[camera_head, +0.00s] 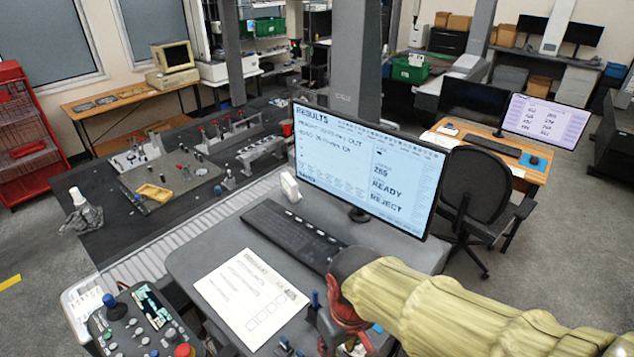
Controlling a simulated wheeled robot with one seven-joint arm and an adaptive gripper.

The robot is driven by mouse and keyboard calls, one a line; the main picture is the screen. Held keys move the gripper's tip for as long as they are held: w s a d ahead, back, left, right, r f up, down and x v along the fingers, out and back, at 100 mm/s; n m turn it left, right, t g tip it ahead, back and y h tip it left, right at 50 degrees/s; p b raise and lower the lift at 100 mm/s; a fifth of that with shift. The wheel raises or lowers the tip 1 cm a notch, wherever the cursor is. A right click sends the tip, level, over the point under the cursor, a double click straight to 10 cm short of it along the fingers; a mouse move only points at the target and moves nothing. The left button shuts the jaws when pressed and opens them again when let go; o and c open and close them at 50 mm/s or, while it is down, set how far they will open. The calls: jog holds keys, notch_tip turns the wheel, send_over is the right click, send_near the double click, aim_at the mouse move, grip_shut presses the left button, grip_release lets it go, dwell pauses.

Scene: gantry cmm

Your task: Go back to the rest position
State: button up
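My arm, in a yellowish ribbed sleeve, reaches in from the lower right in the head view. Its dark wrist end is over the front right part of the grey desk (205,262). My gripper (343,322) shows as a red and dark part below the wrist, pointing down near the desk's front edge. Its fingertips are not clear, and I cannot tell whether it is open or shut or holds anything. Small items with blue tops (315,299) stand close to its left.
A monitor (368,165) showing results, a keyboard (290,235) and a paper form (250,293) are on the desk. A control panel (140,325) with a joystick stands at lower left. Behind are a dark measuring table (125,235) and an office chair (478,190). Grey floor is open at right.

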jog(key=s+d+f+m+t+b, duration=0.1)
jog(key=d+f+m+t+b, duration=0.1)
jog(key=d+b, duration=0.5)
jog(key=s+d+f+m+t+b, duration=0.2)
jog(key=d+f+m+b, duration=0.1)
jog(key=d+b, duration=0.4)
jog(key=shift+s+d+m+t, duration=0.15)
jog(key=shift+d+m+t, duration=0.05)
jog(key=shift+m+t, duration=0.2)
